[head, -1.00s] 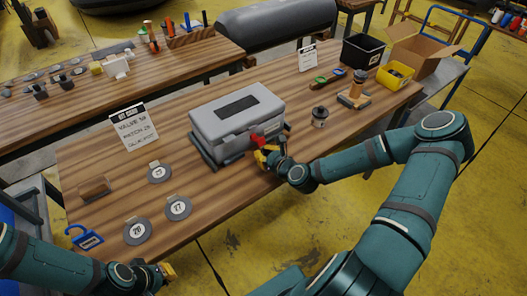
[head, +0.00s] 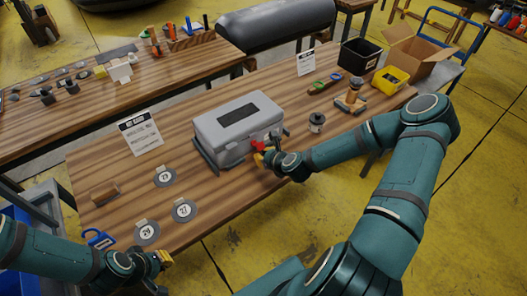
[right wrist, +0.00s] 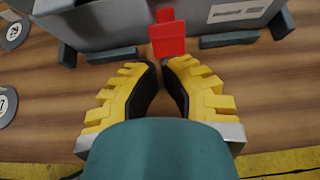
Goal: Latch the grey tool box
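The grey tool box (head: 212,128) sits on the wooden table with its lid down; it also fills the top of the right wrist view (right wrist: 110,22). A red latch (right wrist: 167,38) stands out from the middle of its front; in the head view the latch (head: 258,146) is partly hidden by my right gripper. My right gripper (right wrist: 159,66) has its yellow fingers a little apart, with nothing between them, and the latch lies just beyond the fingertips. I cannot tell whether they touch. My left gripper (head: 166,259) is at the table's front left, away from the box; its fingers are too small to read.
Several numbered grey discs (head: 184,210), a blue padlock-shaped tag (head: 98,239) and a sign card (head: 140,132) lie or stand left of the box. A dark round part (head: 316,122) and a yellow bin (head: 390,79) are to the right. The table front near the box is clear.

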